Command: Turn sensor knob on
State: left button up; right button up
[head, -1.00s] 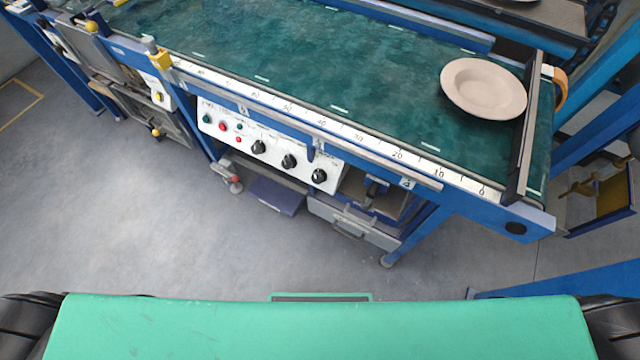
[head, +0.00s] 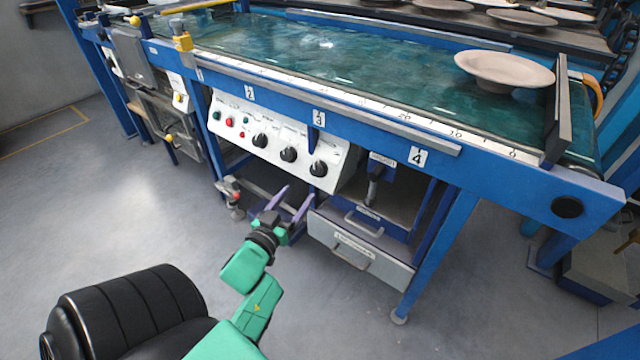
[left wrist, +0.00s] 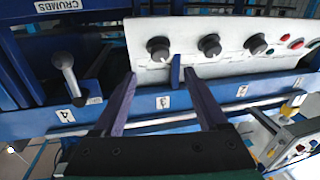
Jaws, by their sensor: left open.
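The white control panel (head: 232,143) under the conveyor's front edge carries three black knobs: a left knob (head: 260,141), a middle knob (head: 289,155) and a right knob (head: 318,169). Their labels are too small to read, so I cannot tell which is the sensor knob. My left gripper (head: 294,198) is open and empty, below and in front of the panel, apart from it. In the left wrist view, upside down, its fingers (left wrist: 159,80) point toward the panel, with the right knob (left wrist: 158,48) roughly between them. My right gripper is not in view.
A blue divider (left wrist: 175,73) sticks out near the knobs. A lever (head: 373,185) and a grey drawer (head: 352,245) are right of the panel. A plate (head: 504,68) sits on the green conveyor (head: 400,75). Red and green buttons (head: 229,121) are at the panel's left. The floor in front is open.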

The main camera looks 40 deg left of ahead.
aim_at(315, 173)
pick_arm(q)
jog(key=b+x, duration=0.1)
jog(key=x, duration=0.6)
jog(key=shift+w+a+f, duration=0.1)
jog(key=shift+w+a, duration=0.05)
jog(key=shift+w, duration=0.45)
jog(key=shift+w+a, duration=0.1)
jog(key=shift+w, duration=0.4)
grip_shut()
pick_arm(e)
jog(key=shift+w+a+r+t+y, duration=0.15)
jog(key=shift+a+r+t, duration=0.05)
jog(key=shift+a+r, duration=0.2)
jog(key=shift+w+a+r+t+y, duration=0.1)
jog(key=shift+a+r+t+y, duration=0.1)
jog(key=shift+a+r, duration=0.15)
